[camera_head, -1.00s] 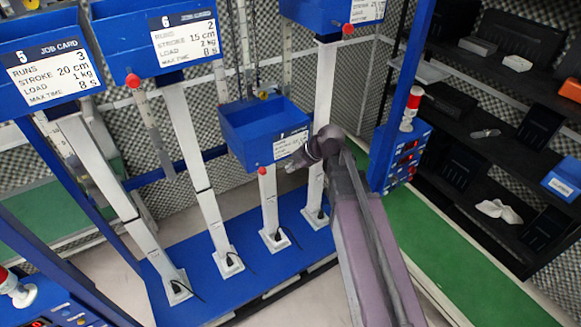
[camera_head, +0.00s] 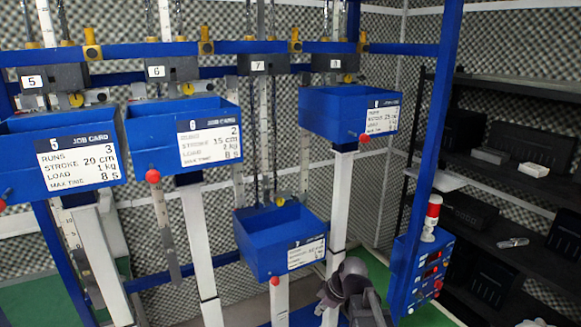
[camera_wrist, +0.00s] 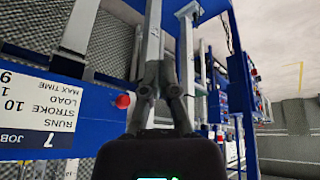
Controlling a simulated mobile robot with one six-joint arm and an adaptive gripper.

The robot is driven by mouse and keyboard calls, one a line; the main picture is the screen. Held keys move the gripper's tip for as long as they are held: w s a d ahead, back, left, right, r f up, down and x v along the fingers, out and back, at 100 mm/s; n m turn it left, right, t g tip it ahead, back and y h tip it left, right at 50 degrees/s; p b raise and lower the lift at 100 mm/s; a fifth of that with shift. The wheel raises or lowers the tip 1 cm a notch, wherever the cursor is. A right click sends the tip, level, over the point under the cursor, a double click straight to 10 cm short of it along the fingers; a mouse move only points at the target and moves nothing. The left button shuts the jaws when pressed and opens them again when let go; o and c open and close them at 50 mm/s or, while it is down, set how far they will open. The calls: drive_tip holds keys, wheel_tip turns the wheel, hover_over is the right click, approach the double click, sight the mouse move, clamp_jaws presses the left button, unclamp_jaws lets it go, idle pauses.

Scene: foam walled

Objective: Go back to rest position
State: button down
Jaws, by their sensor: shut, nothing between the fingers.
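My gripper (camera_head: 326,298) shows at the bottom of the head view, just right of and below blue bin 7 (camera_head: 262,262). In the wrist view my gripper (camera_wrist: 160,72) has its two dark fingers together, with nothing between them. The wrist view is turned over: the job card 7 (camera_wrist: 38,118) reads upside down at the left, with a red knob (camera_wrist: 123,101) near the fingers. I cannot tell whether the fingers touch anything behind them.
Blue bins 5 (camera_head: 20,190), 6 (camera_head: 150,125) and 8 (camera_head: 320,105) hang on the rack around bin 7. A blue post with a control box (camera_head: 415,275) and a red-topped lamp (camera_head: 431,215) stands to the right. Dark shelves (camera_head: 500,185) lie beyond.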

drive_tip(key=s+d+f+m+g+h+b, duration=0.1)
drive_tip(key=s+d+f+m+h+b, duration=0.1)
drive_tip(key=s+d+f+m+b, duration=0.2)
drive_tip(key=s+d+f+m+g+h+b, duration=0.1)
drive_tip(key=s+d+f+m+h+b, duration=0.1)
drive_tip(key=s+d+f+m+b, duration=0.2)
drive_tip(key=shift+s+d+f+m+h+b, duration=0.35)
drive_tip(key=shift+f+m+b, duration=1.1)
drive_tip(key=shift+f+m, duration=1.8)
drive_tip(key=shift+r+m, duration=0.35)
drive_tip(key=shift+r, duration=0.05)
